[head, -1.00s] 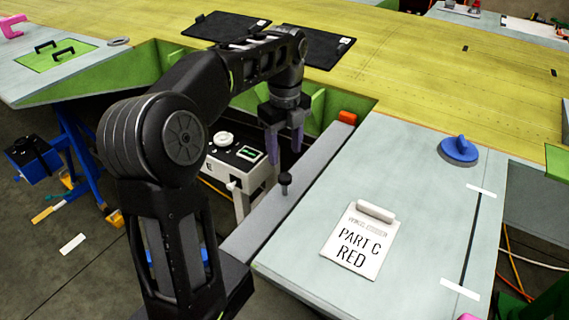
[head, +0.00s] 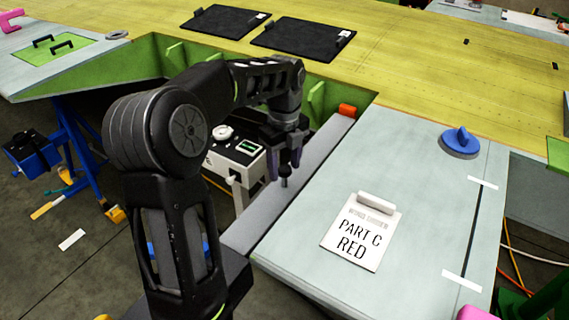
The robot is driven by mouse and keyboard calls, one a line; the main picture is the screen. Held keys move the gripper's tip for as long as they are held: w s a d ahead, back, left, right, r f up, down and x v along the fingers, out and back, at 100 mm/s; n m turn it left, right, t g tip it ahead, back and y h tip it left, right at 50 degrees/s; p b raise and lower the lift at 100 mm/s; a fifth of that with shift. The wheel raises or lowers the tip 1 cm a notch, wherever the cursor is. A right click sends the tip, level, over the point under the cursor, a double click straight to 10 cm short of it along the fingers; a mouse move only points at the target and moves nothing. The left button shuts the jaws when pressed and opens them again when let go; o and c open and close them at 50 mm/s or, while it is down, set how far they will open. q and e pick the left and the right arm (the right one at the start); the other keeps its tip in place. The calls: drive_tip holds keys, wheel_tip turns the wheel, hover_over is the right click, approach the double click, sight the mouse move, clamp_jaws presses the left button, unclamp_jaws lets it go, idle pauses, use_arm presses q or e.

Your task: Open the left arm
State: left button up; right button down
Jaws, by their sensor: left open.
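My left gripper (head: 285,165) points down over the grey rail at the edge of the wing opening. Its two fingers are apart, one on each side of a small dark knob on a post (head: 284,182) that stands on the rail. The fingers partly hide the knob's top, and I cannot tell whether they touch it. My right gripper is not in view.
A white instrument box (head: 236,150) stands in the opening. Two black mats (head: 303,41) lie on the yellow wing.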

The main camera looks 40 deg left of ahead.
use_arm(q)
drive_tip(key=shift+c, duration=0.2)
clamp_jaws()
idle(0.3)
idle(0.8)
